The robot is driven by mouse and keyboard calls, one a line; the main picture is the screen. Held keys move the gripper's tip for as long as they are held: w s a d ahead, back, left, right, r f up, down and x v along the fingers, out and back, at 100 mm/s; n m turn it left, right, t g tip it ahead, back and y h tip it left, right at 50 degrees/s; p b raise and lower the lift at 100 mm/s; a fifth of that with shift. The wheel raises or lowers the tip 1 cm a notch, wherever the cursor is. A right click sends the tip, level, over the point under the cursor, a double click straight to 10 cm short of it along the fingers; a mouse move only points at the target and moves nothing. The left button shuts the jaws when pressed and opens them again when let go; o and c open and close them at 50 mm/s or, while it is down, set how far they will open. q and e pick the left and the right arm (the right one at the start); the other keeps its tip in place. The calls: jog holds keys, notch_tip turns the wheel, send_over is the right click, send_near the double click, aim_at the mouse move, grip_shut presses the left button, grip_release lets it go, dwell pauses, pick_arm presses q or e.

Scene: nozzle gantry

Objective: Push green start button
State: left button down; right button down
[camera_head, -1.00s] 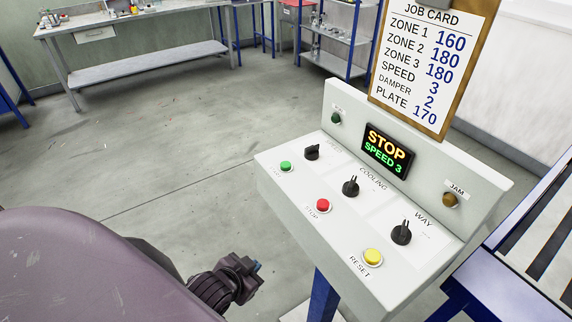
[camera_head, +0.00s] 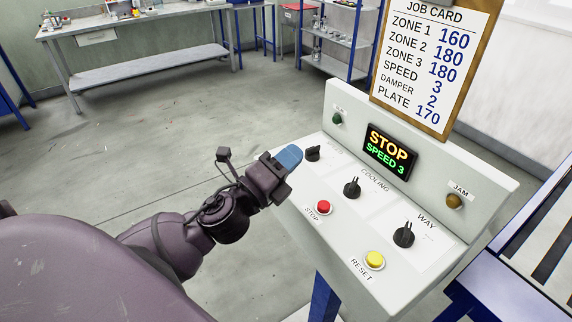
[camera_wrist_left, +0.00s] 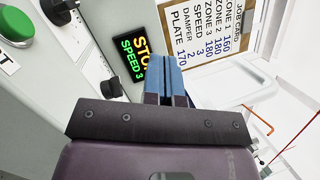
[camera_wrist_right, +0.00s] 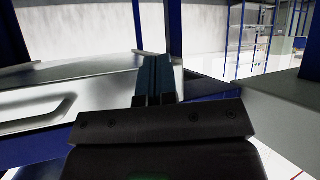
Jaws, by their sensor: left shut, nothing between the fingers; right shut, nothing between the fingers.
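The green start button (camera_wrist_left: 16,24) shows in the left wrist view at the upper left, on the light panel face. In the head view it is hidden behind my left gripper (camera_head: 290,158), whose blue fingertips overlap the panel's left end. My left gripper is shut and empty; its closed blue fingers (camera_wrist_left: 170,80) show in the left wrist view, to the right of the button and apart from it. My right gripper (camera_wrist_right: 155,80) is shut and empty in the right wrist view, away from the panel buttons. The control panel (camera_head: 300,215) display (camera_head: 390,150) reads STOP, SPEED 3.
The panel also bears a red stop button (camera_head: 324,207), a yellow reset button (camera_head: 374,260), several black knobs (camera_head: 352,187), a dark green lamp (camera_head: 337,118) and an amber jam lamp (camera_head: 454,201). A job card (camera_head: 430,70) stands behind. Open floor lies left of the panel.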

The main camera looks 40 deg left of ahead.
pick_arm(q)
jog(key=d+r+m+g+h, duration=0.2)
jog(key=d+m+g+h, duration=0.3)
jog(key=m, duration=0.6)
jog(key=d+r+m+g+h, duration=0.25)
jog(key=m+h, duration=0.35)
jog(key=m, duration=0.5)
jog(key=w+a+m+g+y, duration=0.2)
jog(key=a+m+y, duration=0.4)
jog(key=m, duration=0.3)
jog(key=w+a+m+g+y, duration=0.2)
jog(key=w+a+m+y, duration=0.2)
jog(key=a+m+y, duration=0.3)
jog(key=f+m, duration=0.1)
jog(key=m, duration=0.1)
jog(key=shift+w+a+m, duration=0.15)
jog(key=shift+a+m, duration=0.15)
notch_tip(320, 180, down, 7)
jog(key=b, duration=0.2)
jog(key=shift+f+b, duration=0.15)
jog(key=shift+b, duration=0.25)
jog(key=shift+f+b, duration=0.45)
jog(key=shift+f, duration=0.25)
